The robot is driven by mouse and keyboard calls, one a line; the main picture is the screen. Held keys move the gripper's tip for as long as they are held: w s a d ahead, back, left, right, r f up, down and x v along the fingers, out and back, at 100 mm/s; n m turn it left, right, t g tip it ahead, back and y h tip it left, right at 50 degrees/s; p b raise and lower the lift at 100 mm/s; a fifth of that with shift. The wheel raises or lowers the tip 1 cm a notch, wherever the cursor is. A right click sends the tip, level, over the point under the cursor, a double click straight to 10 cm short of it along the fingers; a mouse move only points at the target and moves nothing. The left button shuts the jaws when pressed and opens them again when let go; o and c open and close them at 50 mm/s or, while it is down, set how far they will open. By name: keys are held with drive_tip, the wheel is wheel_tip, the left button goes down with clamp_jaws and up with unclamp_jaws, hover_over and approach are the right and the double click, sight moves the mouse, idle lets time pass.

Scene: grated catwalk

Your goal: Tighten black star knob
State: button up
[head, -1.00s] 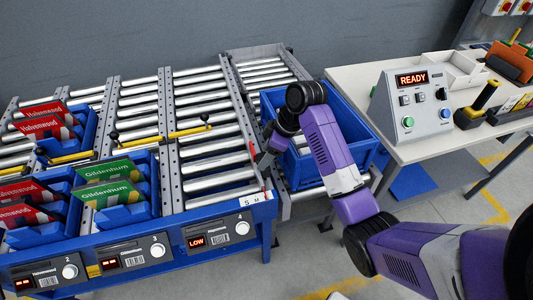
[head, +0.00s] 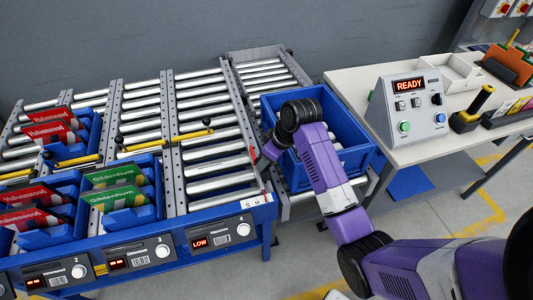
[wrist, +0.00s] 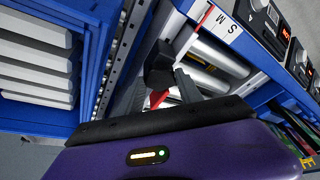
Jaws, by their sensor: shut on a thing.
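My gripper (head: 261,164) is low at the right side rail of lane 4, beside the blue bin. In the wrist view its dark fingers (wrist: 172,76) are closed together at the rail, beside a red pointer (wrist: 158,97). The black star knob is mostly hidden by the fingers, and its outline cannot be told from their dark shapes. The red pointer also shows in the head view (head: 252,154). A white scale label (head: 256,201) marked S and M is on the front rail close to my gripper.
The blue bin (head: 352,160) stands right of the gripper, under my forearm. A bench (head: 430,142) with a READY control box (head: 409,106) is further right. Roller lanes (head: 205,125) with yellow-barred stops (head: 190,135) and blue trays of red and green packs lie left.

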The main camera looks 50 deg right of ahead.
drive_tip(key=m+p, duration=0.1)
drive_tip(key=m+h+p, duration=0.1)
drive_tip(key=m+p, duration=0.1)
drive_tip(key=shift+a+r+m, duration=0.2)
drive_tip(key=shift+a+m, duration=0.05)
drive_tip(key=shift+m, duration=0.15)
drive_tip(key=shift+f+m+g+h+p, duration=0.15)
drive_tip(key=shift+m+h+p, duration=0.25)
drive_tip(key=shift+m, duration=0.45)
drive_tip(key=shift+m+g+h+p, duration=0.2)
drive_tip(key=shift+m+h, duration=0.3)
drive_tip(key=shift+m, duration=0.35)
drive_tip(key=o, duration=1.4)
drive_tip(key=shift+c, duration=0.2)
drive_tip(key=b+v, duration=0.1)
drive_tip(key=v, duration=0.6)
drive_tip(key=shift+r, duration=0.3)
drive_tip(key=shift+s+a, duration=0.1)
